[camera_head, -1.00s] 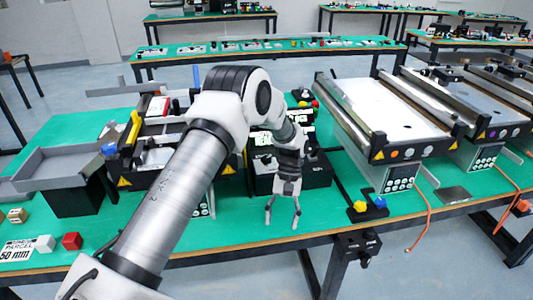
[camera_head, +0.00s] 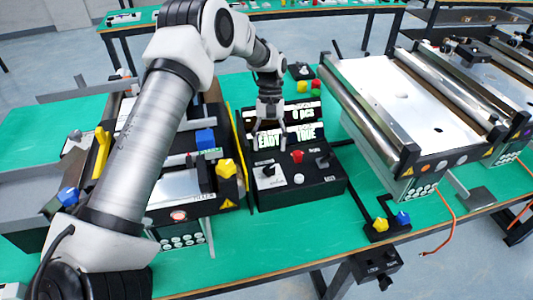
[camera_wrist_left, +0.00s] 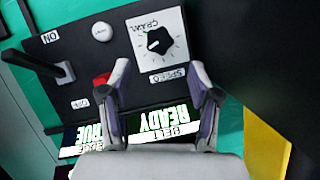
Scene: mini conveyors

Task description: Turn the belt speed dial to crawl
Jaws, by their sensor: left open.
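The speed dial (camera_head: 268,170) is a black knob on a white plate at the left of the black control box (camera_head: 310,192). My left gripper (camera_head: 269,140) is over the box, by the display and just behind the dial. In the left wrist view its open fingers (camera_wrist_left: 160,72) straddle the line to the dial, apart from the knob. My right gripper is out of view.
The box also carries a red button (camera_head: 297,156), a white button (camera_head: 299,179) and a lever (camera_head: 322,160). A lit display (camera_head: 303,133) stands behind them. A yellow knob (camera_head: 226,168) rises close on the left. A conveyor (camera_head: 400,110) stands at the right.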

